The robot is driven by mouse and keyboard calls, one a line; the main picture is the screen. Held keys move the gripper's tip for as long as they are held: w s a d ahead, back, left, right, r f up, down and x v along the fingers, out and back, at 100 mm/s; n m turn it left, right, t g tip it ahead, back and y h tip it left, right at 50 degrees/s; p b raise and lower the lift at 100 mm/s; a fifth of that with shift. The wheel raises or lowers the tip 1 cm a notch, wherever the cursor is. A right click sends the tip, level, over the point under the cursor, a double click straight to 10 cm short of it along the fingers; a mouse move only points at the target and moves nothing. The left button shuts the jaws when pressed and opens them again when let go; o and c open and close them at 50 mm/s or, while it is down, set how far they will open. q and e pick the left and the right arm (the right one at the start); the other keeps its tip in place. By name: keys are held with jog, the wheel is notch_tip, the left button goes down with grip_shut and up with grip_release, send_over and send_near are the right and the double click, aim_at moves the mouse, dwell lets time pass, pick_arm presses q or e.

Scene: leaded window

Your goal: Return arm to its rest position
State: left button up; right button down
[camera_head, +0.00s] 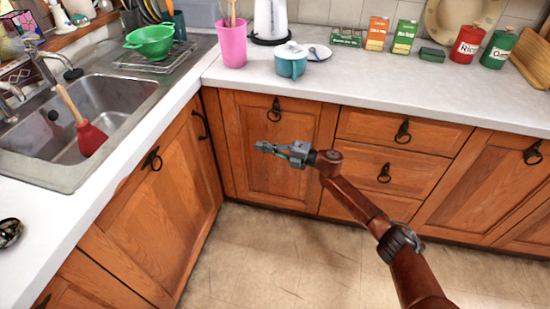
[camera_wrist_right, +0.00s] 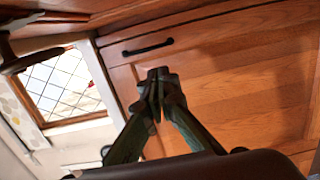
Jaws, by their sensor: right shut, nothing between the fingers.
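My right arm reaches in from the lower right of the head view, and its gripper (camera_head: 262,146) hangs in the air in front of the wooden cabinet doors, below the counter edge. The gripper points left. In the right wrist view its two fingers (camera_wrist_right: 158,76) meet at the tips with nothing between them. A cabinet front (camera_wrist_right: 220,75) with a dark bar handle (camera_wrist_right: 148,46) lies beyond the fingertips. My left gripper does not show in either view.
A white counter (camera_head: 375,80) runs along the back, holding a pink cup (camera_head: 232,45), a teal pot (camera_head: 291,66) and canisters (camera_head: 468,46). A sink (camera_head: 110,98) with a plunger (camera_head: 90,138) is at left. The tiled floor (camera_head: 270,260) is clear.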

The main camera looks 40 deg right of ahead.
jog(key=v, duration=0.6)
jog(key=shift+s+d, duration=0.15)
jog(key=shift+s, duration=0.05)
